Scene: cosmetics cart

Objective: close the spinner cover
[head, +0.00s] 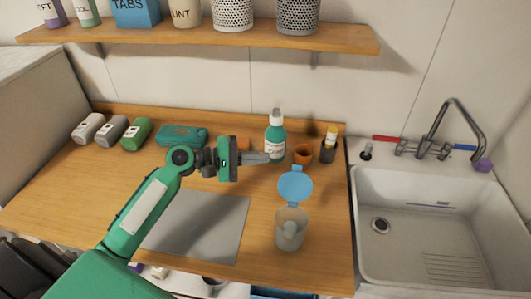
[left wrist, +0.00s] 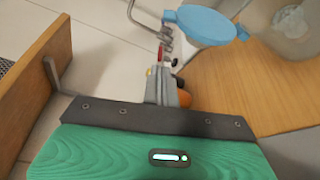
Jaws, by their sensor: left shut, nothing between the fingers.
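The spinner (head: 290,232) is a greyish translucent cup near the front right of the wooden counter. Its round blue cover (head: 295,186) stands open, tilted up at the far side of the cup. My left gripper (head: 266,158) is shut and empty, pointing right, behind and to the left of the cover and apart from it in the picture. In the left wrist view, the cover (left wrist: 207,25) is above and right of the shut fingers (left wrist: 172,92), with part of the cup (left wrist: 294,20) at the top right corner. My right gripper is not in view.
A teal pump bottle (head: 275,140) is close behind my left fingertips. An orange cup (head: 303,154) and a dark holder (head: 328,150) stand to their right. A grey mat (head: 215,235) lies left of the spinner. The sink (head: 440,230) is at right, a shelf (head: 200,36) above.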

